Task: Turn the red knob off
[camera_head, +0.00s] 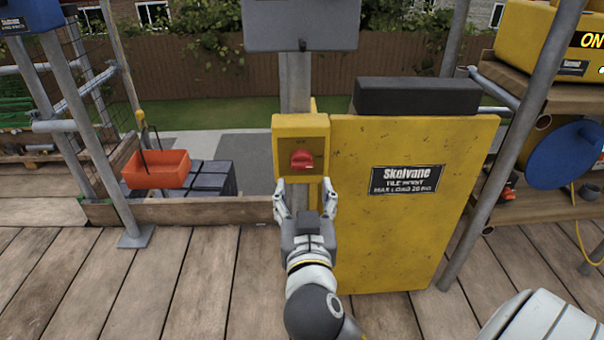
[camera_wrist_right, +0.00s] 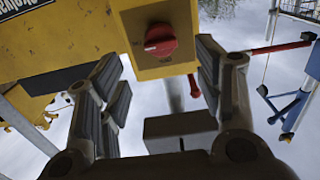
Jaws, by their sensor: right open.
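The red knob (camera_head: 302,159) sits on the front of a yellow control box (camera_head: 285,130), fixed to a grey post left of the large yellow panel. My right gripper (camera_head: 304,184) is open just in front of and slightly below the knob in the head view. Its fingers are spread apart with nothing between them. In the right wrist view, the knob (camera_wrist_right: 160,40) shows beyond the open fingers (camera_wrist_right: 157,85), apart from them. No contact with the knob is visible. My left gripper is not in view.
The yellow panel (camera_head: 440,215) labelled Skelvane tile hoist stands right of the box, with a dark block (camera_head: 417,97) on top. An orange tray (camera_head: 157,168) hangs at left near dark stacked tiles (camera_head: 210,178). Scaffold poles (camera_head: 520,140) stand on both sides. Wooden planks cover the floor.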

